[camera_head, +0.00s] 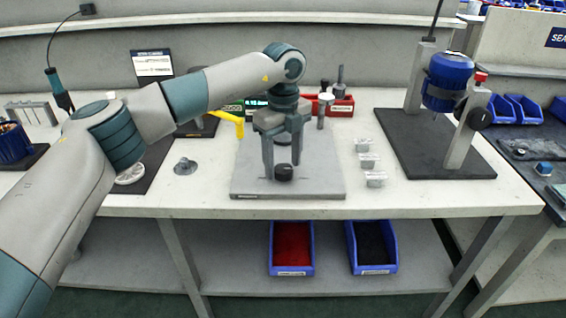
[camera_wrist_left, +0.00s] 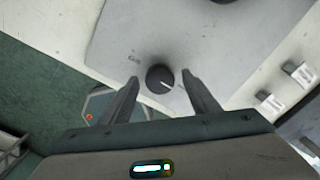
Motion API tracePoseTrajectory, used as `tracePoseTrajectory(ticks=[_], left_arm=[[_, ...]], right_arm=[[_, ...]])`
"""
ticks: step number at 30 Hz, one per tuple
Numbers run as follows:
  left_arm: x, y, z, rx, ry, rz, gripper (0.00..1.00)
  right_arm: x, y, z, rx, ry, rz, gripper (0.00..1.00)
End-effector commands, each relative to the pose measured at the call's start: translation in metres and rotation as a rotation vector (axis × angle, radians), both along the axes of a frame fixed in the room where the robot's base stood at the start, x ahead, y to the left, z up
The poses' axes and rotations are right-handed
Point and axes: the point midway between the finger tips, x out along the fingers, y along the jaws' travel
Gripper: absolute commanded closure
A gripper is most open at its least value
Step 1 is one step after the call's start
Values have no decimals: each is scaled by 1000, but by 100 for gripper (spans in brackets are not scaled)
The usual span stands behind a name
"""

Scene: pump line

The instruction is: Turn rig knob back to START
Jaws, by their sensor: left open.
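The rig knob (camera_head: 284,173) is a small round black knob near the front edge of a grey rig plate (camera_head: 320,183). In the left wrist view the knob (camera_wrist_left: 160,78) shows a white pointer line toward its lower right. My left gripper (camera_head: 283,168) points down over the rig from above. Its open fingers (camera_wrist_left: 158,88) stand on either side of the knob in the wrist view, with gaps on both sides. I cannot tell how high the fingertips are above the knob. Faint markings on the plate near the knob are too small to read. My right gripper is not in view.
Several small metal blocks (camera_head: 368,161) stand right of the plate. A yellow tool (camera_head: 229,121) and a red bin (camera_head: 340,107) are behind it. A blue motor (camera_head: 447,80) sits in a stand at right. A metal flanged part (camera_head: 185,166) lies left of the plate.

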Motion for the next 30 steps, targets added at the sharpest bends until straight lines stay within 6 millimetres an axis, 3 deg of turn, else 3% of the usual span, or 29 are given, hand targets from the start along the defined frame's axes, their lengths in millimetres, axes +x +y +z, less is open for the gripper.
tracePoseTrajectory(ticks=[8, 22, 30], left_arm=[[1, 0, 38, -2, -3, 1, 45], [1, 0, 132, 0, -4, 2, 45], [1, 0, 162, 0, -2, 2, 45]], right_arm=[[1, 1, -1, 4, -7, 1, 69], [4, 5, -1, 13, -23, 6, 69], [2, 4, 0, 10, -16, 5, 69]])
